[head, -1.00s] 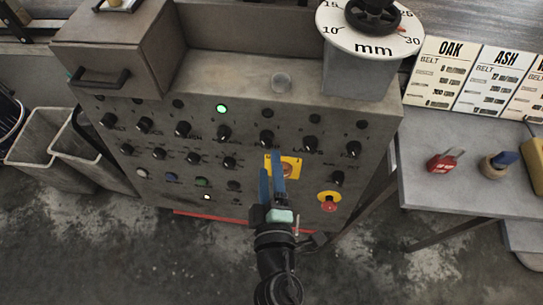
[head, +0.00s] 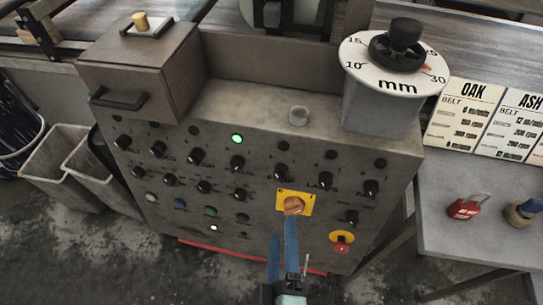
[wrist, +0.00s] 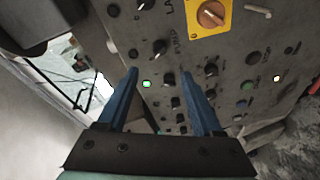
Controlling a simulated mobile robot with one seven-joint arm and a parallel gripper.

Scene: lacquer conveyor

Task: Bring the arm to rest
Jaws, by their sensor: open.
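My gripper (head: 281,258) has two blue fingers and is low in the head view, in front of the grey control panel (head: 330,215). It is open and empty. In the wrist view the fingers (wrist: 160,95) stand apart with panel knobs visible between and beyond them. The yellow plate with an orange rotary switch (head: 294,205) is just above the fingertips in the head view. In the wrist view the same switch (wrist: 211,14) is at the top, apart from the fingers. Most of my arm is out of view.
A red stop button on yellow (head: 341,241) is right of my gripper. A mm dial with a black handwheel (head: 396,55) stands above. A side table (head: 470,235) holds a red padlock (head: 464,207). Grey bins (head: 55,165) stand at left. Open floor lies below the panel.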

